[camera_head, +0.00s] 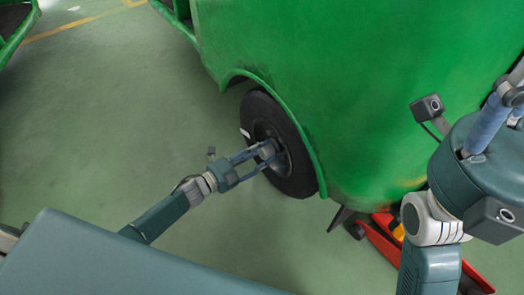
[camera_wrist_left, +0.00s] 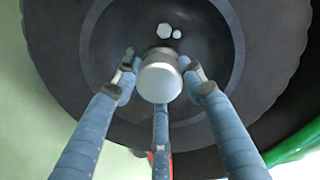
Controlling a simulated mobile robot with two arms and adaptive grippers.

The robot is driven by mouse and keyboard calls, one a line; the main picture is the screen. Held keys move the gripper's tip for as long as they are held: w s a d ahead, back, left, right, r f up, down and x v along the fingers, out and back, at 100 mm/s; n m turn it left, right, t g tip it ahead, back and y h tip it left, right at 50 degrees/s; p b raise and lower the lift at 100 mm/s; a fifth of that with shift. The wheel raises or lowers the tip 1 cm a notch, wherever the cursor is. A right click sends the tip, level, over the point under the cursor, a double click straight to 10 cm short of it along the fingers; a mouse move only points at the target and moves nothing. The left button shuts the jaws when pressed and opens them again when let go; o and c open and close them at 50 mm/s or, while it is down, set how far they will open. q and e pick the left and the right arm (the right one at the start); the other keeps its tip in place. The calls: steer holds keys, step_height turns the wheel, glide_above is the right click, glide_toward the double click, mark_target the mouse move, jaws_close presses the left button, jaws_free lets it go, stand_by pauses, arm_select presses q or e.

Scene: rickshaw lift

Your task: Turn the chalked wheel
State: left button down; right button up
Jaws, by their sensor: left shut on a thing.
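The black wheel (camera_head: 265,113) sits under the green arch of the rickshaw body. A white chalk mark (camera_head: 244,133) shows on the left side of its tyre. My left gripper (camera_head: 266,152) reaches in from the left to the wheel's centre. In the left wrist view its blue fingers are closed around the round silver hub cap (camera_wrist_left: 160,78); two pale bolt heads (camera_wrist_left: 170,32) show above it. My right gripper (camera_head: 492,115) is at the right edge, partly cut off, with blue finger parts showing, away from the wheel.
The green rickshaw body (camera_head: 330,80) fills the upper right. A red floor jack (camera_head: 383,250) lies low by the body's lower edge, partly behind my right arm. Green floor (camera_head: 110,90) is clear at left; another green frame (camera_head: 18,35) stands at the far left.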

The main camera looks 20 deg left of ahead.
arm_select(q)
steer(key=shift+s+d+n, duration=0.15)
steer(key=shift+d+n, duration=0.05)
steer(key=shift+n, duration=0.2)
steer(key=c, duration=1)
jaws_free()
steer(key=shift+a, duration=0.15)
steer(key=v, duration=1.1)
steer(key=shift+s+a+r, duration=0.1)
steer(key=shift+s+a, duration=0.15)
steer(key=shift+s, duration=0.05)
